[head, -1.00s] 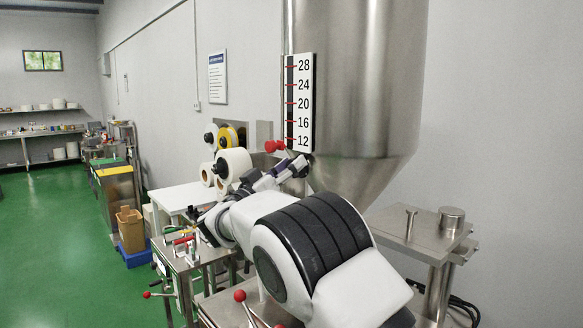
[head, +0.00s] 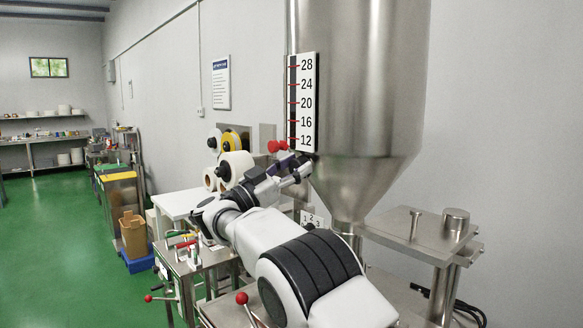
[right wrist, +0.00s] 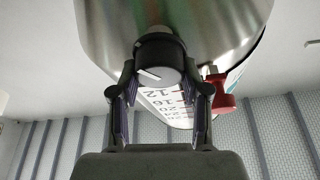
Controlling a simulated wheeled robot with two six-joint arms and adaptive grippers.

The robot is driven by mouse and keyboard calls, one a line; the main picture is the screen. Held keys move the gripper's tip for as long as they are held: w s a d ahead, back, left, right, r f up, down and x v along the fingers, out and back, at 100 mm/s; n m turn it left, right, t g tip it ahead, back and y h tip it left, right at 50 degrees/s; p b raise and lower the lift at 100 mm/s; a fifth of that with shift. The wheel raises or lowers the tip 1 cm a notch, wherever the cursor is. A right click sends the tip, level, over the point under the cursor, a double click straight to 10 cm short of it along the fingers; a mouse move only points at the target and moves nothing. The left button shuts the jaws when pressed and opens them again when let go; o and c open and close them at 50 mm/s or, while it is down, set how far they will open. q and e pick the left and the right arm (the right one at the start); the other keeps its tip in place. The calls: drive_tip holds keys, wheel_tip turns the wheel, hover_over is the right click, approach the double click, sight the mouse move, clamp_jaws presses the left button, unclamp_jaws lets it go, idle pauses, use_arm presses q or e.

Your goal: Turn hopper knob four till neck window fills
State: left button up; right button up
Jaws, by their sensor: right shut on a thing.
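The steel hopper (head: 362,90) stands at centre right, a cone tapering to a narrow neck (head: 347,229). I cannot make out a window in the neck. In the right wrist view a dark round knob (right wrist: 158,60) with a grey face and a slanted white pointer line sits against the hopper's steel. My right gripper (right wrist: 160,72) has its two fingers on either side of this knob, shut on it. In the head view the right gripper (head: 298,166) is at the upper cone, below the level scale, and hides the knob. The left gripper is not in view.
The level scale (head: 307,100), marked 12 to 28, hangs beside the hopper. A red handle (right wrist: 222,95) is close beside my right finger. A small plate numbered 1 2 3 (head: 311,219) is by the neck. A steel stand (head: 425,232) is at right.

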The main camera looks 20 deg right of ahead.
drive_tip(key=o, duration=0.9)
drive_tip(key=shift+d+f, duration=0.2)
drive_tip(key=shift+o, duration=1.2)
drive_tip(key=shift+w+d, duration=0.1)
drive_tip(key=shift+d, duration=0.1)
drive_tip(key=shift+w+d+f, duration=0.2)
drive_tip(key=shift+w+d, duration=0.05)
drive_tip(key=shift+d, duration=0.15)
drive_tip(key=v, duration=0.7)
drive_tip(key=shift+a, duration=0.2)
drive_tip(key=shift+f, duration=0.15)
